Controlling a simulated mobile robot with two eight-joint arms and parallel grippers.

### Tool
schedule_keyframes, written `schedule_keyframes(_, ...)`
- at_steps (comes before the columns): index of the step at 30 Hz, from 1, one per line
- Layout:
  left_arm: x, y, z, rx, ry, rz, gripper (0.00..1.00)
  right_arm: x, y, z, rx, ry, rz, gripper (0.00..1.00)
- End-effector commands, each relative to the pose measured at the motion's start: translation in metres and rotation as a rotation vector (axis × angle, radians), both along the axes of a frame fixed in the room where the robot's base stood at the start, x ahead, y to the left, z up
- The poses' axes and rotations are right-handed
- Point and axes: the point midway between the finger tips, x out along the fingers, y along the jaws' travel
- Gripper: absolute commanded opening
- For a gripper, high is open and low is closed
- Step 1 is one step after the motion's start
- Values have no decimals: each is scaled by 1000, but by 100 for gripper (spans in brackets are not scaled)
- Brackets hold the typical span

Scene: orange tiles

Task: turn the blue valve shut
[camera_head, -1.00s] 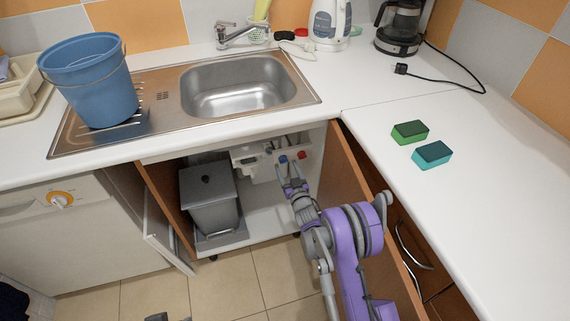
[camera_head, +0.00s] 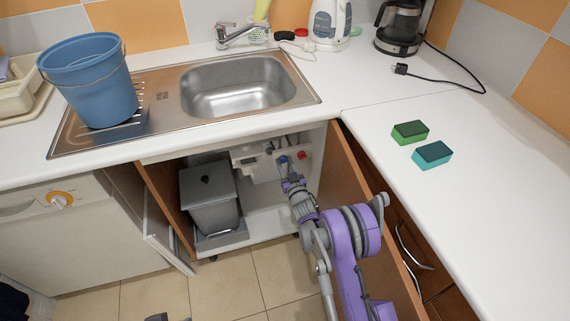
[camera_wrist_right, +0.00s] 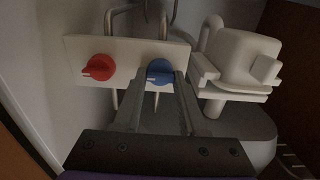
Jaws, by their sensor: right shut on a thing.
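The blue valve (camera_head: 283,160) is a round knob on a pale panel inside the open cabinet under the sink. In the right wrist view the blue valve (camera_wrist_right: 160,70) shows between the fingertips, its lower part partly hidden by them. My right gripper (camera_head: 288,178) reaches into the cabinet and is shut on the blue valve; its two fingers also show in the right wrist view (camera_wrist_right: 163,80). Small grey parts, seemingly my left gripper (camera_head: 158,317), just show at the bottom edge of the head view; their opening cannot be told.
A red valve (camera_head: 302,155) sits beside the blue one, also in the right wrist view (camera_wrist_right: 98,67). A grey bin (camera_head: 210,200) stands in the cabinet, left of my arm. The open cabinet door (camera_head: 350,170) is close on the right. White plumbing (camera_wrist_right: 240,62) is near the fingers.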

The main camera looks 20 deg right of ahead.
Motion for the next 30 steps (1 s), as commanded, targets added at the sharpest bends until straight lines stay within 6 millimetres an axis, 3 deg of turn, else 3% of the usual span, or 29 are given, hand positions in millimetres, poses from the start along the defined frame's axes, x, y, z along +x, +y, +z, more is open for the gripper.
schedule_keyframes(14, 1, 0, -8, 0, 3, 0, 50, 0, 0, -1, -112, -3, 0, 0)
schedule_keyframes(30, 3, 0, -31, 0, 10, 0, 50, 0, 2, -2, -592, -20, 1, 0)
